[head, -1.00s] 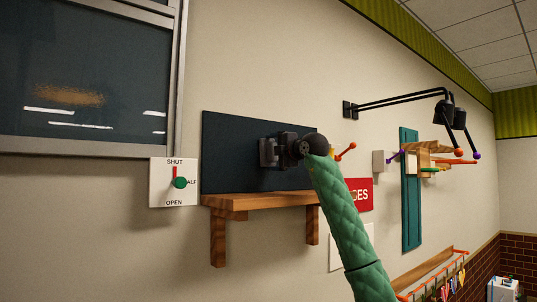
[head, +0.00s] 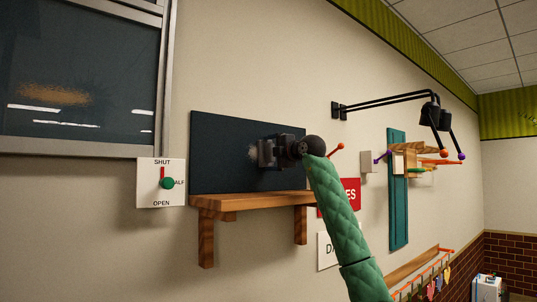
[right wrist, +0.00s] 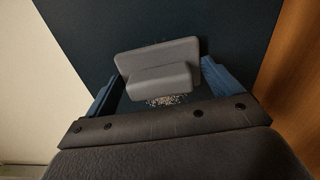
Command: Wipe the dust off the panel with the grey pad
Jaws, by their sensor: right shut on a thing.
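The panel (head: 222,140) is a dark blue board on the wall, standing above a wooden shelf. My right gripper (head: 268,153) is in front of its middle, shut on the grey pad (right wrist: 155,58). In the right wrist view the pad's raised grip sits between the two blue fingers, and its flat plate faces the panel. I cannot tell whether the plate touches the panel. A speckled whitish dust patch (right wrist: 166,101) shows just below the pad in that view. In the head view some dust (head: 251,152) shows at the gripper's left side. My left gripper is not in view.
The wooden shelf (head: 250,201) juts out under the panel. A lever plate (head: 161,183) is at the left, below a dark window (head: 75,75). A red sign (head: 349,196), a teal board (head: 397,195) and a black wall arm (head: 385,100) are at the right.

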